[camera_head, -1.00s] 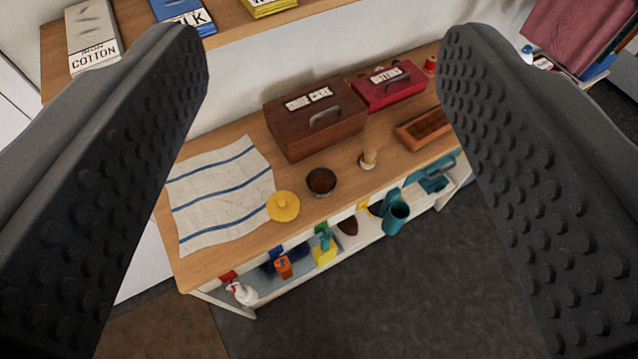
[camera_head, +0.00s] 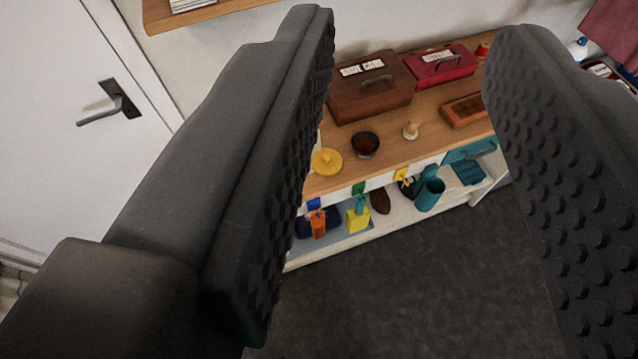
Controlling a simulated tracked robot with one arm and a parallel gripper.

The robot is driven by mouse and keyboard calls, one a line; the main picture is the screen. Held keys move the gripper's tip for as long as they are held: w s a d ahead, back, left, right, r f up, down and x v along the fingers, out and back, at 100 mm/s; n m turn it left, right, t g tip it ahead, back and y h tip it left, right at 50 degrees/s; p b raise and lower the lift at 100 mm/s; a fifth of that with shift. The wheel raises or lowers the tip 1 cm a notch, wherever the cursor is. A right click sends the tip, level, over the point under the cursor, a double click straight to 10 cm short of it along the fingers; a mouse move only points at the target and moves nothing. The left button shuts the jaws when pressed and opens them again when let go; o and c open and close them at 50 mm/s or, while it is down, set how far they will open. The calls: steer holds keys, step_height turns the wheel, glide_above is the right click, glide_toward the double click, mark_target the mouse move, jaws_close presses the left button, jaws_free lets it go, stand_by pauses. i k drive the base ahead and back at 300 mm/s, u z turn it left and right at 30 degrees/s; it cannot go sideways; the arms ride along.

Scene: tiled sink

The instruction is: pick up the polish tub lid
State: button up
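The polish tub lid appears to be the round yellow disc with a small knob (camera_head: 326,162), lying on the wooden top of the cabinet near its front edge. Its left edge is close to my left finger in the picture. To its right stands an open round tub with dark contents (camera_head: 365,145), apart from the lid. My gripper (camera_head: 410,30) is open and empty, its two large studded dark fingers framing the view. The lid is well beyond the fingers, and nothing is between them at close range.
Lower shelves hold a teal container (camera_head: 430,194) and bottles. A white door (camera_head: 60,150) is left. Dark floor (camera_head: 420,285) is clear.

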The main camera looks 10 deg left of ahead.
mark_target(324, 161)
steer(key=z, duration=0.3)
steer(key=i, duration=0.85)
steer(key=u, duration=0.15)
